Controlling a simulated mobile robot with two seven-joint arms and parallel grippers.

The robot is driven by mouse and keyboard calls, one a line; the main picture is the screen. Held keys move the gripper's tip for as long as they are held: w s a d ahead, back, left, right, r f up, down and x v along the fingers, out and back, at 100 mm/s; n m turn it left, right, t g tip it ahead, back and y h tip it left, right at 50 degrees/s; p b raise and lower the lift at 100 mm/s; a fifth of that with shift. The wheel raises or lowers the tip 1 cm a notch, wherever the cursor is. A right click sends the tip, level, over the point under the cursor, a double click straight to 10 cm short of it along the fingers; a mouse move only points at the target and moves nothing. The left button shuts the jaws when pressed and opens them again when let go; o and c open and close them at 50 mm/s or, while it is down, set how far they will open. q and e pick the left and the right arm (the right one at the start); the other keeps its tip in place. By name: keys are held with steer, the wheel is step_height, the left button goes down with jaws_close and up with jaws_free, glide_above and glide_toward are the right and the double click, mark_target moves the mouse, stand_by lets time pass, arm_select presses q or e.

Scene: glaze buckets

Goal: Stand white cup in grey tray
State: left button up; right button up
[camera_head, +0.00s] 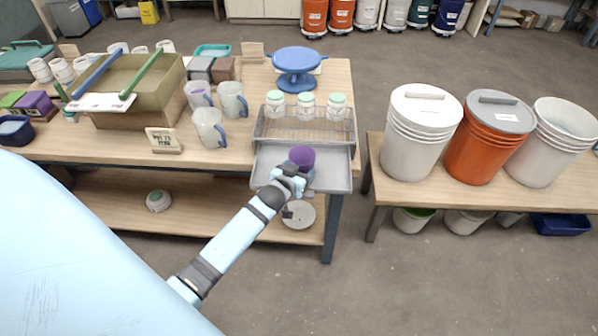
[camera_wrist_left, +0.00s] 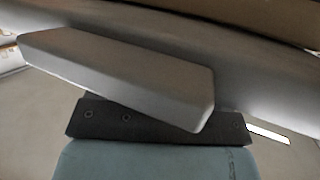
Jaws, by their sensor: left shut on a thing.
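My left gripper (camera_head: 298,172) is shut on a cup (camera_head: 302,155) with a purple inside. My gripper and wrist hide much of its outer side, so I cannot tell its full colour. The cup is over the grey tray (camera_head: 264,168) in the head view; I cannot tell whether it touches the tray floor. The tray lies in front of a wire rack (camera_head: 264,133), at the table's front edge. In the left wrist view a grey finger (camera_wrist_left: 120,80) fills the middle, with a blurred grey surface behind it. My right gripper is not in view.
Three lidded jars (camera_head: 306,106) stand in the rack. Mugs with blue handles (camera_head: 209,128) stand to the left, near a small sign (camera_head: 163,140). A blue turntable (camera_head: 297,66) is behind. Large buckets (camera_head: 415,140) stand on the right bench.

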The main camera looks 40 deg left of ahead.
arm_select(q)
steer(key=shift+f, duration=0.25)
steer(key=o, duration=1.1)
steer(key=shift+c, duration=0.2)
steer(key=shift+r, duration=0.2)
steer(key=v, duration=1.1)
steer(key=s+d+f+m+g+h, duration=0.1)
steer(key=s+d+f, duration=0.3)
steer(key=s+d, duration=0.4)
steer(key=s+d+f+m+g+h, duration=0.2)
steer(key=s+d+f+m+h, duration=0.1)
steer(key=s+d, duration=0.4)
steer(key=shift+s+d+f+m+h, duration=0.4)
steer(key=shift+d+f+h, duration=0.25)
steer(key=shift+d+h, duration=0.05)
